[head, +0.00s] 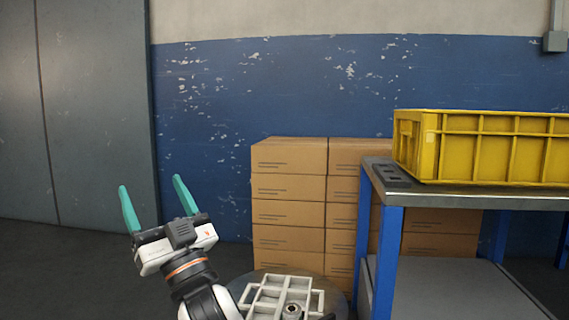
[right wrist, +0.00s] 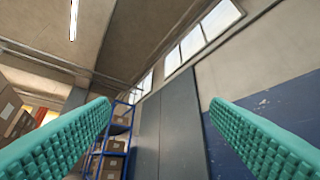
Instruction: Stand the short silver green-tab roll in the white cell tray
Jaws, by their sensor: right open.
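The white cell tray (head: 272,283) shows at the bottom of the head view, cut off by the lower edge. A short silver-grey roll with a dark core (head: 292,311) shows at the tray's front cells; I see no green tab on it, and its lower part is out of frame. My right gripper (head: 150,183) is raised to the left of the tray, fingers pointing up. Its two teal fingers are wide apart with nothing between them, as the right wrist view (right wrist: 160,102) also shows. My left gripper is not in view.
A blue-legged table (head: 385,260) stands at the right with a yellow crate (head: 490,150) on top. Stacked cardboard boxes (head: 290,190) stand behind the tray against the blue wall. The right wrist view shows a shelf rack (right wrist: 117,130) with boxes. Open floor lies at the left.

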